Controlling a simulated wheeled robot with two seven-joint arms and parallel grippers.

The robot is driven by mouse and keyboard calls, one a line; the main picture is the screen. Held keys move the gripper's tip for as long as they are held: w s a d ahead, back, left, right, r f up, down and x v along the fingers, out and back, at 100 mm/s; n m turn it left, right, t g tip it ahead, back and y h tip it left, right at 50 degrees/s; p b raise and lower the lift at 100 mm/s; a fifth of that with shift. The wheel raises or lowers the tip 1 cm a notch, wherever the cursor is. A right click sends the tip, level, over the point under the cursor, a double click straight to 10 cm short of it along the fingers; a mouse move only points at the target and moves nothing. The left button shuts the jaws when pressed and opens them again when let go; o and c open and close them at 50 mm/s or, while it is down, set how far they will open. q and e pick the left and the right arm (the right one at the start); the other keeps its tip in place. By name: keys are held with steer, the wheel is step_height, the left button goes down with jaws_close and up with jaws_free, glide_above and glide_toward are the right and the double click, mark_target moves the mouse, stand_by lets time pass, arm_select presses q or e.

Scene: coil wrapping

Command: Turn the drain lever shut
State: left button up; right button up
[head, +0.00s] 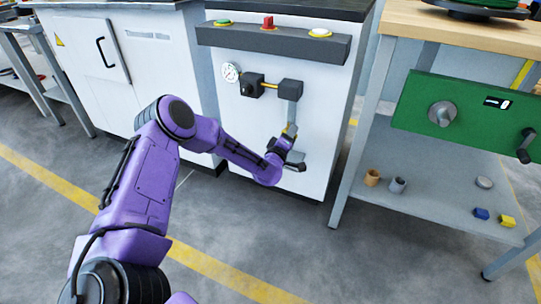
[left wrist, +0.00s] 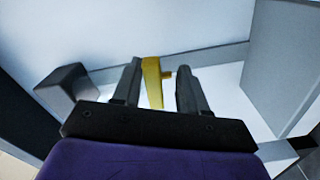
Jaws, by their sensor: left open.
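My right gripper is not in view.
Above are a gauge (head: 231,72), a dark valve block (head: 252,85) and a shelf with buttons (head: 272,40). A dark block (left wrist: 68,88) sits left of the fingers in the left wrist view. A bench with a green panel (head: 455,110) stands at right.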

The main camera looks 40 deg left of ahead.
arm_select(q)
steer(key=s+d+f+m+g+h+p, duration=0.1)
steer(key=s+d+f+m+g+p, duration=0.1)
steer(key=s, duration=0.8)
steer(key=s+d+f+m+g+h+p, duration=0.1)
steer(key=s+d+m+g+p, duration=0.3)
steer(key=s+p, duration=0.4)
steer(key=s+d+f+m+g+h+p, duration=0.1)
steer(key=s+d+f+m+g+p, duration=0.2)
steer(key=s, duration=0.9)
steer(key=d+m+p, duration=0.2)
steer(key=shift+d+f, duration=0.3)
steer(key=shift+d, duration=0.1)
